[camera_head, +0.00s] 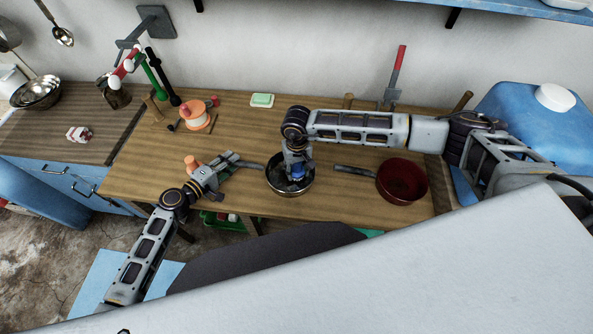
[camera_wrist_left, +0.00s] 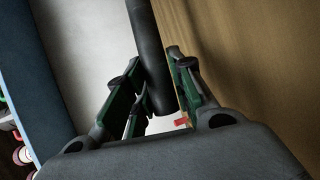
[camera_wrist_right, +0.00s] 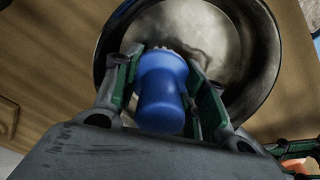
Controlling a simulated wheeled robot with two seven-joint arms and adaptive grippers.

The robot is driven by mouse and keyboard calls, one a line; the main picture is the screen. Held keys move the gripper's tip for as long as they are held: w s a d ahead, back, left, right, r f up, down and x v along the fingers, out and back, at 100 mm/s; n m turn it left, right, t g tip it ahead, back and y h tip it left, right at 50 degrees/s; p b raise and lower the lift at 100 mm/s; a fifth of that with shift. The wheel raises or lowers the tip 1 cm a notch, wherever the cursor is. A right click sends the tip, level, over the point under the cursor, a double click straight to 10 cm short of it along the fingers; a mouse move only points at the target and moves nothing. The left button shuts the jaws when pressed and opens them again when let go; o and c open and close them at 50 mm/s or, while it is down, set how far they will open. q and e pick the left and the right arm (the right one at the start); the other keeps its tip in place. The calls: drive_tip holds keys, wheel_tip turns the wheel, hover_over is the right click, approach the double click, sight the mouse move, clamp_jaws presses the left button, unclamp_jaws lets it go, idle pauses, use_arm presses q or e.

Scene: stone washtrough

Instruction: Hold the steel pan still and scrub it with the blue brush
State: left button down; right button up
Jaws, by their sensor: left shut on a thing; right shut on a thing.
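The steel pan (camera_head: 274,184) sits on the wooden table near its front edge, with its handle (camera_head: 250,165) pointing left. My left gripper (camera_head: 232,161) is shut on the dark handle (camera_wrist_left: 151,45), which also shows in the left wrist view. The blue brush (camera_wrist_right: 162,92) is upright in my right gripper (camera_wrist_right: 165,88), bristles down inside the steel pan (camera_wrist_right: 245,50). In the right wrist view, pale bristle tips show at the brush's far side, over a dark smear on the pan floor. My right gripper hides part of the brush in the head view.
A dark red pan (camera_head: 402,181) stands to the right, its handle pointing left. A green-and-white soap or sponge (camera_head: 262,100) lies at the back. An orange pot (camera_head: 194,114) stands back left. A large blue container (camera_head: 535,125) is at far right.

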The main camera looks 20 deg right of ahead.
drive_tip(key=shift+w+d+f, duration=0.1)
drive_tip(key=shift+w+d, duration=0.15)
drive_tip(key=shift+w, duration=0.25)
drive_tip(key=shift+w+d, duration=0.25)
drive_tip(key=shift+w, duration=0.2)
drive_tip(key=shift+w, duration=0.1)
drive_tip(key=shift+w+a, duration=0.2)
drive_tip(key=shift+w, duration=0.1)
drive_tip(key=shift+a, duration=0.3)
drive_tip(key=shift+w+a+r, duration=0.2)
drive_tip(key=shift+w+a, duration=0.1)
drive_tip(key=shift+a, duration=0.15)
drive_tip(key=shift+s+a, duration=0.1)
drive_tip(key=shift+s, duration=0.05)
drive_tip(key=shift+s+a+f, duration=0.1)
drive_tip(key=shift+s+a, duration=0.25)
drive_tip(key=shift+s, duration=0.55)
drive_tip(key=shift+s+a+f, duration=0.1)
drive_tip(key=shift+s+a, duration=0.2)
drive_tip(key=shift+s, duration=0.55)
